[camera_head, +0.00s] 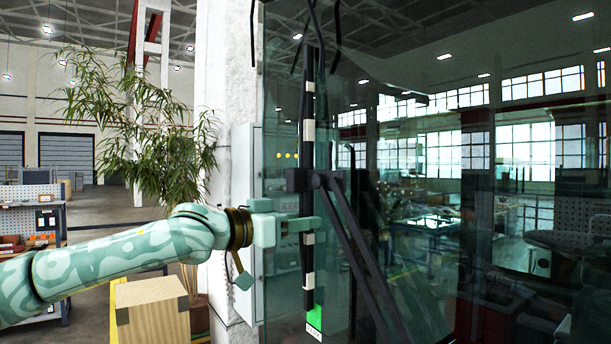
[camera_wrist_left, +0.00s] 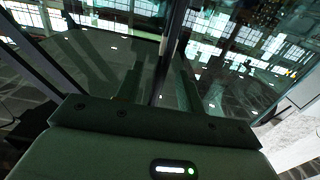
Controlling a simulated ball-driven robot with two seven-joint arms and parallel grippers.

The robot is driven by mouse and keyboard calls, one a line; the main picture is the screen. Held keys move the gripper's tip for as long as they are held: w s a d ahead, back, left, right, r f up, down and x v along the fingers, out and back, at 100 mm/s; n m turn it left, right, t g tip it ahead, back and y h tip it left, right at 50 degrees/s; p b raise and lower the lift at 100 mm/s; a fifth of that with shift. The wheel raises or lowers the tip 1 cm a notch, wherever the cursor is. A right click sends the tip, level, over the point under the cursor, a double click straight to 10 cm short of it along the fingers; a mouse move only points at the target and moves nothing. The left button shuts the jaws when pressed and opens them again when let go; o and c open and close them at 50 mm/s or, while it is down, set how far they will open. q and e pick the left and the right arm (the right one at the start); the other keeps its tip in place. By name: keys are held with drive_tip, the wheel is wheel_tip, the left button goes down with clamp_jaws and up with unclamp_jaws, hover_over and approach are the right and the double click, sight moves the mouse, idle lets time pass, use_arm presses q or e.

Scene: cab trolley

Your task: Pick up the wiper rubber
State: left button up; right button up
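The wiper rubber (camera_head: 309,188) is a long, dark, upright strip with pale bands and a green tag at its lower end, in front of the dark glass. It also shows in the left wrist view (camera_wrist_left: 163,78) as a dark strip running away between the fingers. My left gripper (camera_head: 303,226) is at the strip's lower half, below the black bracket, its fingers around the strip. In the left wrist view its fingers (camera_wrist_left: 163,88) stand apart on either side of it, so it looks open. Any contact is hard to see. My right gripper is not in view.
A black wiper arm (camera_head: 358,250) slants down to the right from the bracket (camera_head: 298,180), close beside the gripper. The large glass pane (camera_head: 430,210) stands right behind. A grey cabinet (camera_head: 246,170), a plant (camera_head: 160,130) and a wooden box (camera_head: 153,310) are at the left.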

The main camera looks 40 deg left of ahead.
use_arm(q)
drive_tip(key=shift+w, duration=0.15)
clamp_jaws()
